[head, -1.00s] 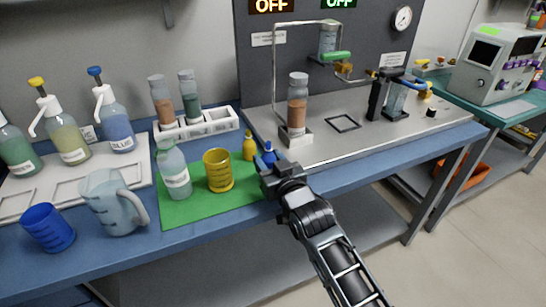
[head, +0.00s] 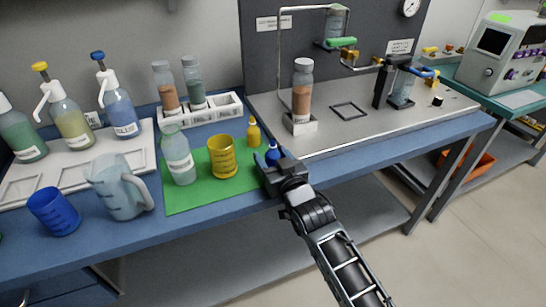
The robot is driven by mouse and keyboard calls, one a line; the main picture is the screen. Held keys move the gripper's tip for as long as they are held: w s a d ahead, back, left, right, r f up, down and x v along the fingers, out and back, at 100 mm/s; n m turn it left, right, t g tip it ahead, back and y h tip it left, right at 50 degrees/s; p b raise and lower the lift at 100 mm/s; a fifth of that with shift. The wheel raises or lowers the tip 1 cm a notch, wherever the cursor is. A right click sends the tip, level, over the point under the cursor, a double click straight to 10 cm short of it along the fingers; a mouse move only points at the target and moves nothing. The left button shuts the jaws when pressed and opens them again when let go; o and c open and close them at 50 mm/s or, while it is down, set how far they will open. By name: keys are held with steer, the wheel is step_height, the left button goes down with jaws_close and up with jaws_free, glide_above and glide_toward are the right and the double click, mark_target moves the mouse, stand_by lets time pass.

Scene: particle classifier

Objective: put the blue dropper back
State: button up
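The blue dropper (head: 272,154) is between the fingers of my gripper (head: 274,165), at the front right of the green mat (head: 208,199). My gripper appears shut on it; the fingers hide its lower part, and whether it touches the mat cannot be told. The yellow dropper (head: 254,133) stands upright behind it, near the mat's back right corner.
A yellow beaker (head: 222,158) and a clear labelled bottle (head: 179,158) stand on the mat. A white rack (head: 222,107) with two bottles is behind. A jar (head: 302,91) stands on the metal apparatus plate. A pitcher (head: 119,189) and blue cup (head: 53,211) are left.

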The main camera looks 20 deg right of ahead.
steer(key=shift+d, duration=0.3)
steer(key=shift+s, duration=0.25)
steer(key=s, duration=0.7)
steer(key=shift+s+a+r, duration=0.15)
steer(key=shift+a+r, duration=0.05)
steer(key=shift+a, duration=0.05)
